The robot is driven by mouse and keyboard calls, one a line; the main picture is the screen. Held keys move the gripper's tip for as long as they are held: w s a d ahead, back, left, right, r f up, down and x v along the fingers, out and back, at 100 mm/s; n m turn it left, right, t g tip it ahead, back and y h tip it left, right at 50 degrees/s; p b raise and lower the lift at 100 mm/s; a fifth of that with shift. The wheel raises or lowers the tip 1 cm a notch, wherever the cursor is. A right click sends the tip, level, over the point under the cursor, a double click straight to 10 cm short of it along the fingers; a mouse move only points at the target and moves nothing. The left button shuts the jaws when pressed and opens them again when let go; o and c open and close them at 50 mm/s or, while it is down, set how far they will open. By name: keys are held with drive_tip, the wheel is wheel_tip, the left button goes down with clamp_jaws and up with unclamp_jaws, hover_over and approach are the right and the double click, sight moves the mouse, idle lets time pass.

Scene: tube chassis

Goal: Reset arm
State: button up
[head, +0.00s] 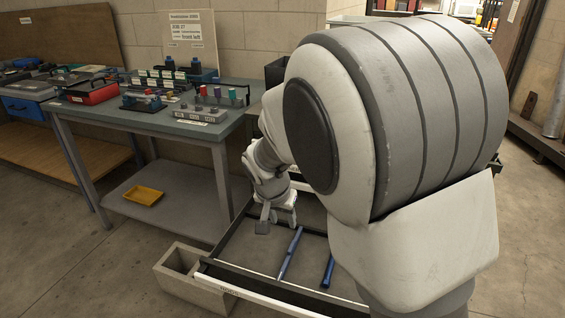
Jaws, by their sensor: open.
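My arm fills the right half of the head view and reaches away, hiding much of what lies behind it. My gripper (279,218) points down, small in the picture, over a dark-edged open drawer or frame (238,226). Its two fingers are apart, and I see nothing held between them. A small dark grey piece (262,228) is by the left finger; I cannot tell if they touch. A blue tube-like bar (290,253) lies just in front of the gripper. A second, darker blue bar (328,270) lies to its right, partly hidden by my arm.
A workbench (160,117) at the left carries a red box (92,93), several coloured-handled items and a sign (191,38). A yellow tray (143,195) sits on its lower shelf. A pale open box (185,275) stands beside the drawer. Floor is clear at front left.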

drive_tip(key=s+d+r+n+y, duration=0.1)
drive_tip(key=s+d+r, duration=0.4)
drive_tip(key=s, duration=0.3)
drive_tip(key=s+d+r+n+t, duration=0.15)
drive_tip(key=s+d+r, duration=0.25)
drive_tip(key=s, duration=0.4)
drive_tip(key=s+d+r+n+y, duration=0.1)
drive_tip(key=s+d+r, duration=0.4)
drive_tip(key=s, duration=0.3)
wheel_tip(320, 180, up, 18)
drive_tip(key=p, duration=1.8)
drive_tip(key=shift+a+n, duration=0.15)
drive_tip(key=shift+n, duration=0.2)
